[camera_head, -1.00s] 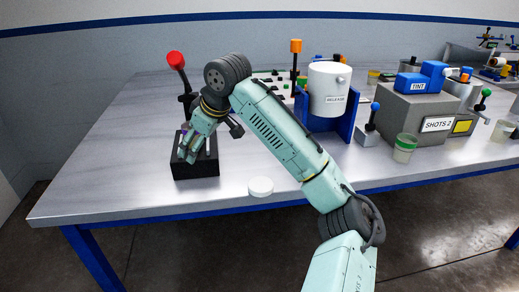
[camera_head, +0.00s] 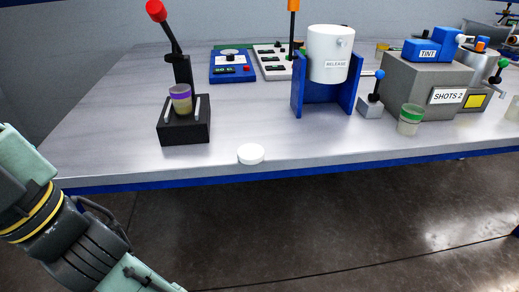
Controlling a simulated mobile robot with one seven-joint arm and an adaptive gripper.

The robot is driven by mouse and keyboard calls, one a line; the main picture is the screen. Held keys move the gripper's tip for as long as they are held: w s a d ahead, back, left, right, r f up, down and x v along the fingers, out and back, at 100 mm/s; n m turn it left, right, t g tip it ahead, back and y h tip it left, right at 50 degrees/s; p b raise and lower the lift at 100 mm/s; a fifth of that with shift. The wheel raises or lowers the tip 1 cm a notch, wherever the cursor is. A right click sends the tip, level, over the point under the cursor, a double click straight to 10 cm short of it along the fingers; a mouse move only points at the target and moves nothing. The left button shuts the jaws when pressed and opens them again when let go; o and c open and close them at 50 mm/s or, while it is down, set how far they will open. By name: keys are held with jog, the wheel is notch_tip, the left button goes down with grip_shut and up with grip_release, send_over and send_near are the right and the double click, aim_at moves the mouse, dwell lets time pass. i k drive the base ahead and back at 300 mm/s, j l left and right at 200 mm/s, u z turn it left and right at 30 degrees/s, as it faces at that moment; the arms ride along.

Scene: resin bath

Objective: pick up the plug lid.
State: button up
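A small round white disc, which looks like the plug lid (camera_head: 250,153), lies flat on the grey bench close to its front edge. Nothing covers it and nothing touches it from above. My gripper is out of the picture. Only links of my arm show at the lower left, well to the left of the disc and in front of the bench.
A black stand (camera_head: 184,130) with a red-knobbed lever holds a purple-banded cup (camera_head: 180,100) left of the disc. Behind are a blue scale (camera_head: 232,66) and a white RELEASE pot (camera_head: 330,53) in a blue frame. A green-banded cup (camera_head: 410,120) stands right. Bench around the disc is clear.

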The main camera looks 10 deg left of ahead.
aim_at(249, 154)
jog(key=i+l, duration=0.15)
jog(key=l, duration=0.25)
jog(key=i+l, duration=0.1)
jog(key=l, duration=0.25)
jog(key=i+l, duration=0.15)
jog(key=l, duration=0.25)
jog(key=l+u, duration=0.15)
jog(key=u, duration=0.25)
jog(key=l+u, duration=0.15)
jog(key=u, duration=0.25)
jog(key=l+u, duration=0.15)
jog(key=u, duration=0.25)
jog(key=i+l, duration=0.05)
